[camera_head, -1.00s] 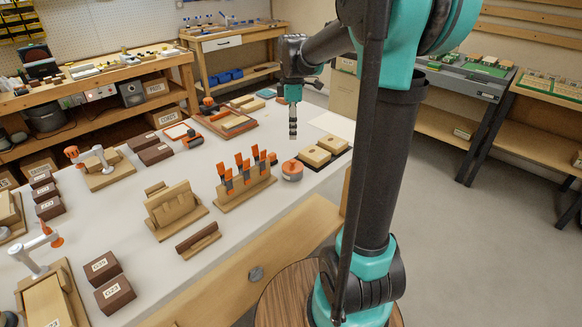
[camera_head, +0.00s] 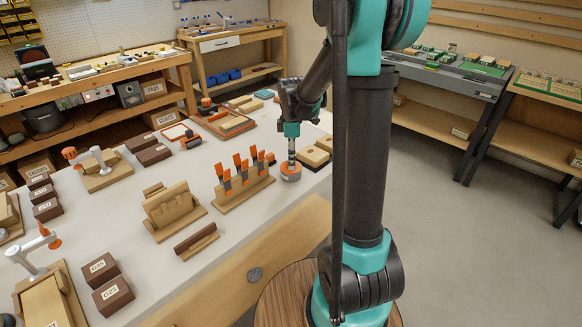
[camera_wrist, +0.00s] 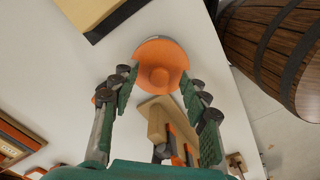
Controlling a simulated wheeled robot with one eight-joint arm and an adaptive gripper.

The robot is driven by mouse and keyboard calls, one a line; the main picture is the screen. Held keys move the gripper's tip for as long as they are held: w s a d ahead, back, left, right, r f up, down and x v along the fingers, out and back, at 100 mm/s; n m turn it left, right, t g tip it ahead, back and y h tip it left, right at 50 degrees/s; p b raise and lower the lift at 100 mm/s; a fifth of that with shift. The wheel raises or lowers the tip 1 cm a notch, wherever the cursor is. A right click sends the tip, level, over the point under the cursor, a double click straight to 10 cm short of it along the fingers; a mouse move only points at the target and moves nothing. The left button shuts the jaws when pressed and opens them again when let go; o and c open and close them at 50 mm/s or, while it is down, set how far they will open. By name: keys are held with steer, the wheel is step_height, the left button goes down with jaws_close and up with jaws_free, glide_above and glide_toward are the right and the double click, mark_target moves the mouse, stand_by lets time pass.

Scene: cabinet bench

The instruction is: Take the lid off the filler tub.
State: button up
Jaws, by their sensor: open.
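The filler tub (camera_head: 291,174) is a small round tub on the white bench top, near the bench's right edge. Its orange lid (camera_wrist: 160,66) with a raised round knob fills the upper middle of the wrist view and sits on the tub. My gripper (camera_head: 291,162) points down just above the tub in the head view. Whether the fingertips touch the lid cannot be told.
A wooden rack with orange-handled clamps (camera_head: 244,182) stands just left of the tub. A dark tray with pale wood blocks (camera_head: 315,156) lies just behind it. A small brown block on a wooden base (camera_head: 197,240) lies nearer. The bench top between them is partly clear.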

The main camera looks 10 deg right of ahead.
steer(key=c, duration=0.9)
steer(key=shift+c, duration=0.2)
steer(key=shift+r, duration=0.15)
